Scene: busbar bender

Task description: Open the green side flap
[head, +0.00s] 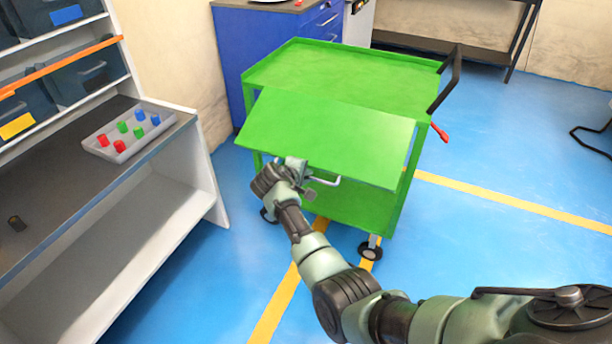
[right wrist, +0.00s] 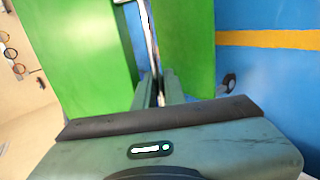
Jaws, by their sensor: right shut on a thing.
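The green side flap (head: 330,135) on the cart is swung out at its lower edge, standing tilted away from the cart's side. Its pale bar handle (head: 328,183) is near the lower edge. My right gripper (head: 292,167) is shut on the left part of this handle. In the right wrist view the fingers (right wrist: 160,88) close around the bar (right wrist: 150,38), with the flap (right wrist: 80,50) on the left and the cart's lower side (right wrist: 188,45) on the right. The flap hides the upper part of the cart's side. My left gripper is out of view.
The green cart (head: 340,78) stands on castors (head: 370,250), with a black push handle (head: 452,80) and a red lever (head: 440,132). A shelf unit (head: 160,215) with a tray of coloured pieces (head: 95,143) stands left. Blue floor (head: 500,155) lies open right.

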